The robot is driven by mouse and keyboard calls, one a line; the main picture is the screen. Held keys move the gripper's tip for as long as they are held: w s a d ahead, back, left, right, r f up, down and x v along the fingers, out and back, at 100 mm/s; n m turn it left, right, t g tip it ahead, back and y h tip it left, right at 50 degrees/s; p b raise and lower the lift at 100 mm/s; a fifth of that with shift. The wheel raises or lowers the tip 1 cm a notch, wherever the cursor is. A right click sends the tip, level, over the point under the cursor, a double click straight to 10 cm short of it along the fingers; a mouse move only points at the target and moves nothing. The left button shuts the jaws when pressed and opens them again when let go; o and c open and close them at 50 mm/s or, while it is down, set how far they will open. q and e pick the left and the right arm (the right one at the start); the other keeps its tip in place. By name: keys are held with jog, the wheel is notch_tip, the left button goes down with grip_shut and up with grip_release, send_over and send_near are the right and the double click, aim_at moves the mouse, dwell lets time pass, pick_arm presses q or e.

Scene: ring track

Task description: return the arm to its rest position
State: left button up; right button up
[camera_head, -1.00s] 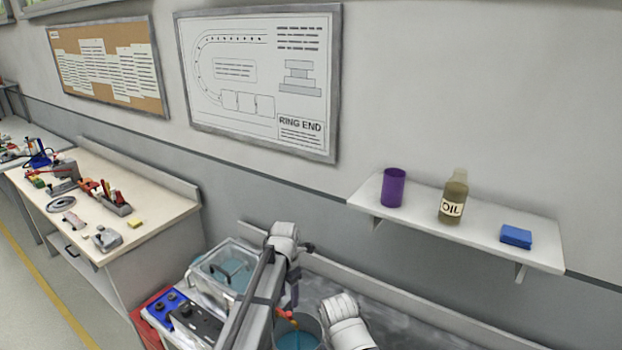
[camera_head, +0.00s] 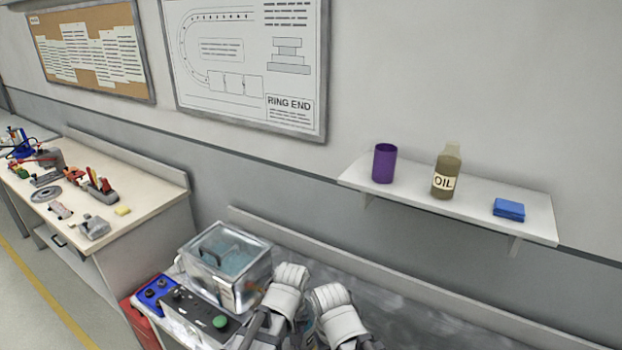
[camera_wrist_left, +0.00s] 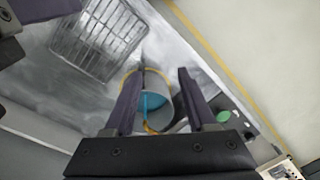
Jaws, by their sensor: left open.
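In the left wrist view my left gripper (camera_wrist_left: 163,74) is open, with its two dark fingers apart and nothing between the tips. Beyond the fingers is a grey bucket (camera_wrist_left: 160,82) with a yellowish rim and blue liquid inside. An orange item (camera_wrist_left: 150,129) shows low in the bucket, partly hidden by the gripper. In the head view both my white arm links stand close together at the bottom middle. They hide most of the bucket, and neither gripper's fingers show there.
A clear tank (camera_head: 226,268) and a control box with a green button (camera_head: 220,322) stand left of my arms. A wire basket (camera_wrist_left: 97,38) lies near the bucket. A wall shelf (camera_head: 455,212) holds a purple cup (camera_head: 384,163), oil bottle (camera_head: 446,178) and blue block (camera_head: 508,209).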

pick_arm(q)
jog(key=shift+s+f+m+b, duration=0.3)
jog(key=shift+s+m, duration=1.05)
jog(key=shift+m, duration=0.45)
jog(key=shift+s+f+m+b, duration=0.15)
jog(key=shift+s+f+m, duration=0.1)
jog(key=shift+s+m, duration=1.35)
